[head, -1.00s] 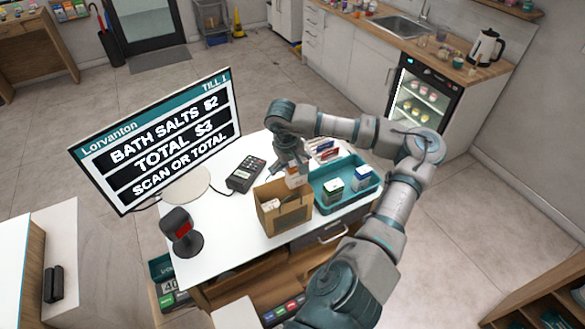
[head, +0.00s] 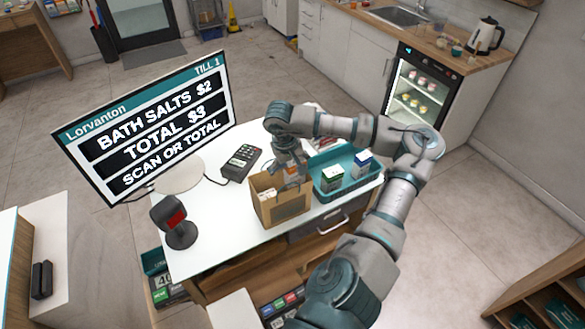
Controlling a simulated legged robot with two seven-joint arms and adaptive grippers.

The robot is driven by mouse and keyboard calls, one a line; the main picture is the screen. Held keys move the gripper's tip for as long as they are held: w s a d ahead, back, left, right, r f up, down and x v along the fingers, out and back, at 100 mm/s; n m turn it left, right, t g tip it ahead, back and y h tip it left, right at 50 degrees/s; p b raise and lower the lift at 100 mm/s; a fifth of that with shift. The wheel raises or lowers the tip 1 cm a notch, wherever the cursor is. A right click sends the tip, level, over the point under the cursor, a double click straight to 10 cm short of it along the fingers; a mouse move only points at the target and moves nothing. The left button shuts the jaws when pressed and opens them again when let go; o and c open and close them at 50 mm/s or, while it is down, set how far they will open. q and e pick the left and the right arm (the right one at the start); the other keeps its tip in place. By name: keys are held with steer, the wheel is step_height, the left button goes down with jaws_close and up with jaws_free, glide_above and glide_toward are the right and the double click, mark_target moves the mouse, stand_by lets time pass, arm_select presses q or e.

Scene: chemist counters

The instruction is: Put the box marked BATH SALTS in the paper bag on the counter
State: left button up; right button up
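The brown paper bag (head: 284,210) stands open on the white counter. My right gripper (head: 290,172) points down over the bag's mouth, shut on a small white-and-orange box (head: 292,178). The box is at the bag's opening, near its back right rim; its lower part is hidden. Its label is too small to read, so I cannot confirm that it is the BATH SALTS box. A pale item (head: 269,193) shows inside the bag on the left. My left gripper is out of view.
A teal tray (head: 326,199) holding small boxes stands right of the bag, under my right arm. A card reader (head: 241,162), a scanner (head: 175,222) and a till screen (head: 150,126) reading BATH SALTS $2 stand to the left. The counter's front left is clear.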

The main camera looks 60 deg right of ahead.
steer(key=r, duration=0.4)
steer(key=w+r, duration=0.1)
steer(key=r, duration=0.1)
steer(key=shift+a+r, duration=0.2)
steer(key=shift+a, duration=0.15)
steer(key=shift+s+r, duration=0.2)
steer(key=shift+r, duration=0.1)
steer(key=shift+a+r, duration=0.25)
steer(key=shift+r, duration=0.25)
steer(key=shift+a+r, duration=0.25)
steer(key=shift+r, duration=0.25)
steer(key=shift+w+a+r, duration=0.1)
steer(key=shift+w+r, duration=0.1)
steer(key=shift+r, duration=1.05)
steer(key=shift+r+p, duration=0.45)
steer(key=shift+r, duration=0.05)
step_height(320, 180, up, 6)
steer(key=p, duration=0.6)
